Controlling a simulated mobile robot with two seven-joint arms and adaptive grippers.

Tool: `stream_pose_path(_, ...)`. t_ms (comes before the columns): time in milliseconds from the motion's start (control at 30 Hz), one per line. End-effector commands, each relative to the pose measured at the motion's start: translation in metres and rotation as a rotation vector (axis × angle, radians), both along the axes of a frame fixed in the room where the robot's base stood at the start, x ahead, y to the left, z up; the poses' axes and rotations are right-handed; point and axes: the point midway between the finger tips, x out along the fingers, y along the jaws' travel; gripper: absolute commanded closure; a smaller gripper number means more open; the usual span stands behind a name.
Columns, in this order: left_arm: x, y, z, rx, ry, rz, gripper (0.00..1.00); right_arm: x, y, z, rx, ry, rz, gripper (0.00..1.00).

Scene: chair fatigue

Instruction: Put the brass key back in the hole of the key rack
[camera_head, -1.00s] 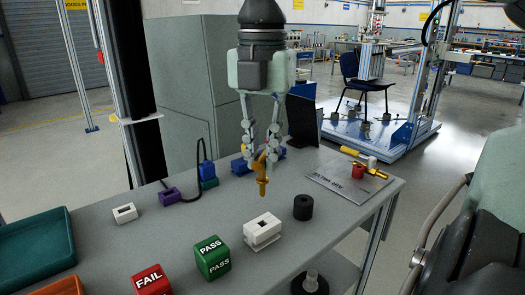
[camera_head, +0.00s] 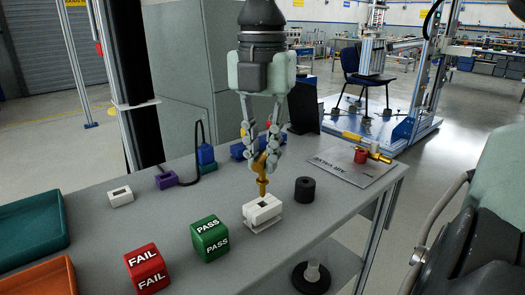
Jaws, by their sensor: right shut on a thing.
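The brass key (camera_head: 262,186) hangs upright, tip down, in my right gripper (camera_head: 262,165), which is shut on its upper part. The white key rack (camera_head: 262,212) stands on the table with a dark hole in its top. The key's tip is right above or at the rack's top, near the hole; I cannot tell whether it has entered. My left gripper is not in view.
Green PASS (camera_head: 210,238) and red FAIL (camera_head: 147,270) cubes stand in front on the grey table (camera_head: 180,215). A black cylinder (camera_head: 304,190) is close to the rack's right. A white block (camera_head: 120,196), purple block (camera_head: 166,180) and trays (camera_head: 30,235) are left.

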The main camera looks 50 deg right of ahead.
Motion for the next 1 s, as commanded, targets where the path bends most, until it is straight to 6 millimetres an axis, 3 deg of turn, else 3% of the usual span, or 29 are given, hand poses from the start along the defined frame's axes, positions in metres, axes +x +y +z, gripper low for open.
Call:
stream_pose_path(300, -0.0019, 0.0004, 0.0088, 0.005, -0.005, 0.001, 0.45, 0.0, 0.0, -0.0038, 0.0, 0.0, 0.0, 1.0)
stream_pose_path(1000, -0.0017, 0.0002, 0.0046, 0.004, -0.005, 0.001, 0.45, 0.0, -0.0003, -0.0042, -0.002, 0.0, -0.001, 1.0)
